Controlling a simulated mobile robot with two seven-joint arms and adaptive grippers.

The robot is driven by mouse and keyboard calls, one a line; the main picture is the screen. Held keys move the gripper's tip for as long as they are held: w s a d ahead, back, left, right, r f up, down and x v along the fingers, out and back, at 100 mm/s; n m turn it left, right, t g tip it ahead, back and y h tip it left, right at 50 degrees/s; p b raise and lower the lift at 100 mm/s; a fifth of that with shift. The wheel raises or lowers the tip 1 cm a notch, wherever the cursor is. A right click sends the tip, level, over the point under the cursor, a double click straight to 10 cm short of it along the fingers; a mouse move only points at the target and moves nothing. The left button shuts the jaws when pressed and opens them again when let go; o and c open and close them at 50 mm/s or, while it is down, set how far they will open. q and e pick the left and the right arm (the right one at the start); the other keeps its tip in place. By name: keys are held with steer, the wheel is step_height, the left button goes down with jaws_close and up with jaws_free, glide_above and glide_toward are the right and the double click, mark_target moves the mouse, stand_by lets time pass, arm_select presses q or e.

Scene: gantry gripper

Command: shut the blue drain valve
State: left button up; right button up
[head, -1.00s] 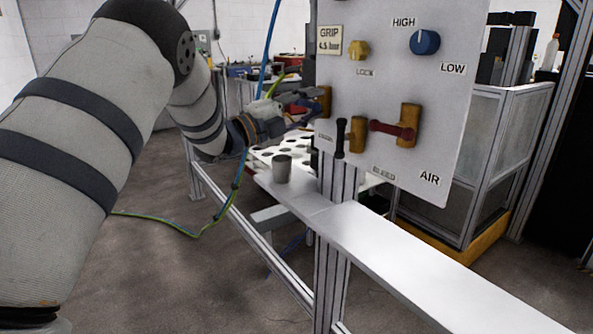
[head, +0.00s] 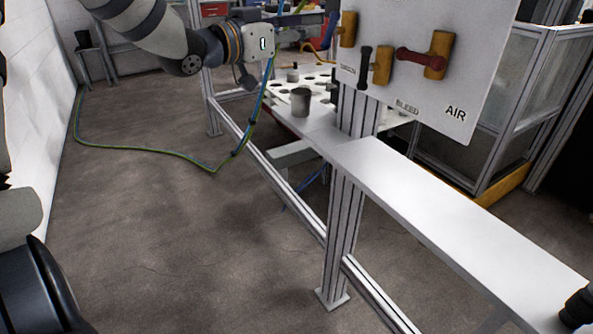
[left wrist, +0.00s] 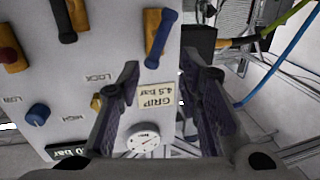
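The blue valve handle (left wrist: 160,40) is in the left wrist view at top centre, beside its orange body (left wrist: 151,20) and roughly in line with it. In the head view the orange body (head: 348,30) is at the panel's upper left edge, with the blue handle (head: 333,28) left of it, partly hidden. My left gripper (head: 300,28) is left of this valve. In the left wrist view its fingers (left wrist: 168,72) are spread, with nothing between them; the handle appears beyond the tips, apart from them.
The panel (head: 425,95) also carries a black-handled valve (head: 365,68) and a red-handled one (head: 420,59). Hoses (head: 262,95) hang near my wrist.

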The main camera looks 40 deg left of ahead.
arm_select(q)
steer(key=s+d+f+n+g+y, duration=0.1)
steer(key=s+d+f+g, duration=0.1)
steer(key=f, duration=0.9)
steer(key=s+d+f+g, duration=0.3)
steer(key=s+f, duration=0.2)
steer(key=f, duration=0.6)
steer(key=s+d+f+n+g+y, duration=0.1)
steer(key=s+d+f+g, duration=0.2)
steer(key=f, duration=0.8)
steer(key=shift+s+n+g+y, duration=0.3)
steer(key=shift+s, duration=0.2)
steer(key=shift+a, duration=0.1)
